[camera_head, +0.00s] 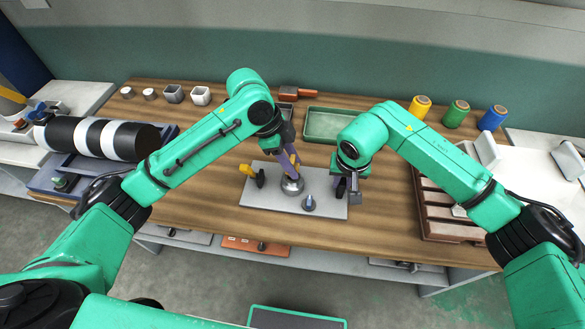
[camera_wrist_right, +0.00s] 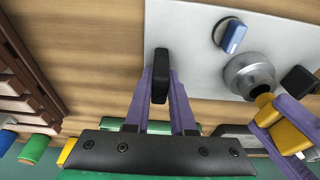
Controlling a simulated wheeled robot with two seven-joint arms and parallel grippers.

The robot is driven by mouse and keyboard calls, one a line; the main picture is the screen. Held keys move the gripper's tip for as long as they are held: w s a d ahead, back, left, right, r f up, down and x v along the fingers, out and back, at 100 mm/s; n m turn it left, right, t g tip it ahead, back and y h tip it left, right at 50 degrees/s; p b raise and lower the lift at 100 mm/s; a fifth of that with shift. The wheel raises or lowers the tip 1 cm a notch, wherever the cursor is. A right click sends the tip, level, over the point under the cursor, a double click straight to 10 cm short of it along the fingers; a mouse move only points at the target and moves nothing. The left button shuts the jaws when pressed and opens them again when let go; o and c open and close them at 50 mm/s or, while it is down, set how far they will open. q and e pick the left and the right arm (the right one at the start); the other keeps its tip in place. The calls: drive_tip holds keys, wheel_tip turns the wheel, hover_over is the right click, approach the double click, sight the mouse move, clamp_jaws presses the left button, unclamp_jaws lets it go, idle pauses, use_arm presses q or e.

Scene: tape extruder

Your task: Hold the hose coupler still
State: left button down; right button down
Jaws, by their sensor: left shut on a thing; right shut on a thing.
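A round metal fitting (camera_head: 292,186), perhaps the hose coupler, stands on a grey plate (camera_head: 260,203); its dark opening shows in the right wrist view (camera_wrist_right: 243,72). My left gripper (camera_head: 291,166) is just above it, shut on a yellow piece (camera_wrist_right: 289,135) whose narrow end meets the fitting's opening. I cannot tell how far in it sits. My right gripper (camera_head: 347,190) is at the plate's right edge. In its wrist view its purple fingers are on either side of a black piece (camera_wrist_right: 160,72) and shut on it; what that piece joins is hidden.
A blue knob (camera_head: 309,203) stands in front of the fitting, and a yellow-handled black part (camera_head: 249,171) to its left. A green tray (camera_head: 328,124) lies behind, a brown rack (camera_head: 430,205) right. Bare wood (camera_head: 215,180) lies left of the plate.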

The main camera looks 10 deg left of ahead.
drive_tip(key=c, duration=0.7)
unclamp_jaws()
use_arm(q)
wheel_tip(320, 180, up, 16)
drive_tip(key=shift+f, duration=0.15)
use_arm(e)
drive_tip(key=shift+r, duration=0.1)
use_arm(q)
wheel_tip(320, 180, up, 5)
drive_tip(key=p, duration=0.5)
hover_over(292, 159)
drive_tip(key=shift+f, duration=0.15)
use_arm(e)
drive_tip(key=v, duration=0.6)
drive_tip(key=w+v, duration=0.1)
drive_tip(key=v, duration=1.2)
drive_tip(key=shift+w+r, duration=0.2)
drive_tip(key=shift+r, duration=0.3)
